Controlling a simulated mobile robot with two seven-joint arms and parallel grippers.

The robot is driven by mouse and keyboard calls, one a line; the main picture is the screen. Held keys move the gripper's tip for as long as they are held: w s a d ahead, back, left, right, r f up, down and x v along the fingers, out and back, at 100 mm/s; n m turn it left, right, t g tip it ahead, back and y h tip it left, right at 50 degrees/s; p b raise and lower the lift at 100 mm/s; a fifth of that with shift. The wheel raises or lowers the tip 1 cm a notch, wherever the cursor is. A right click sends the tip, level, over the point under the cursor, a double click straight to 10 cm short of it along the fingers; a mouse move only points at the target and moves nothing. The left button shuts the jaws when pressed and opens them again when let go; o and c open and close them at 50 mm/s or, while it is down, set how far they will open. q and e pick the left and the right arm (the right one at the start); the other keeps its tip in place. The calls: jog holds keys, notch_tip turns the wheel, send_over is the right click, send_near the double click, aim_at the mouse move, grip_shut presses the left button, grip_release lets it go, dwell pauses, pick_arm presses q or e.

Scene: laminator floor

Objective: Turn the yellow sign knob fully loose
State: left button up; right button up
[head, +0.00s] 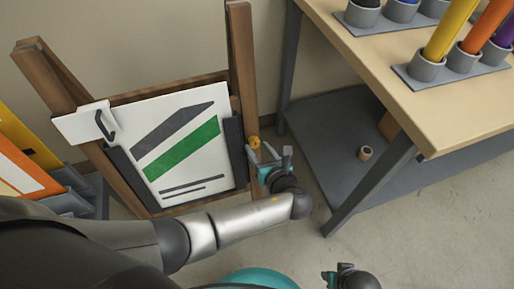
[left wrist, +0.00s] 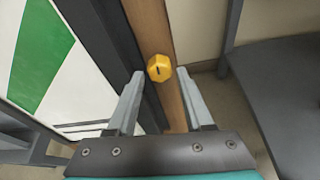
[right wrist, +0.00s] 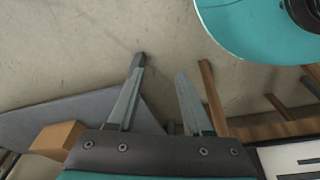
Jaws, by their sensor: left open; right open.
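The yellow knob (head: 255,142) sits on the right wooden post of the sign stand in the head view. In the left wrist view the knob (left wrist: 159,68) is a yellow faceted knob with a dark slot mark, just beyond my fingertips. My left gripper (left wrist: 156,84) is open, its two fingers pointing at the knob with a gap between them; I cannot tell whether they touch it. The sign (head: 180,145) is a white board with grey and green stripes. My right gripper (right wrist: 160,65) is open and empty, away from the stand, over the floor.
A workbench (head: 440,120) with coloured rolls in grey cups stands at the right. Its grey lower shelf (head: 325,130) holds a small roll. Orange and yellow boards (head: 25,165) lean in a rack at the left. A white plate with a dark handle (head: 88,122) is on the left post.

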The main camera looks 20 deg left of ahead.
pick_arm(q)
jog(key=shift+b+x, duration=0.3)
jog(key=shift+x, duration=0.55)
pick_arm(e)
jog(key=shift+w+a+r, duration=0.15)
jog(key=shift+r, duration=0.25)
jog(key=shift+w+a+r, duration=0.1)
jog(key=shift+r, duration=0.3)
pick_arm(q)
jog(key=shift+c, duration=0.2)
grip_shut()
